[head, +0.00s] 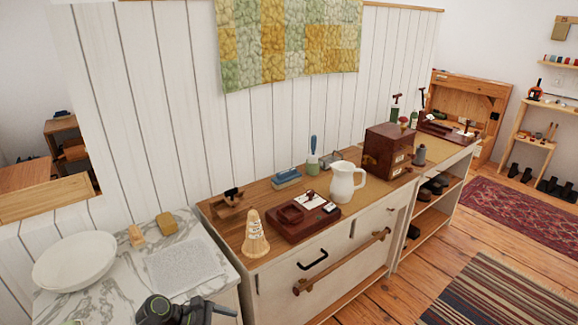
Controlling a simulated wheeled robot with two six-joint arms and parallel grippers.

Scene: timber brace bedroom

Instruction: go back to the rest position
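A dark part of my arm with a green ring shows at the bottom edge, left of the middle, in front of the marble top. It appears to be my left arm with its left gripper (212,311) at the right end, cut off by the frame. I cannot tell whether its fingers are apart, and I see nothing clearly held in it. My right gripper is not in view.
The marble top (215,240) holds a white bowl (75,261), a grey cloth (184,266) and a sponge (166,222). Open floor (408,295) lies right.

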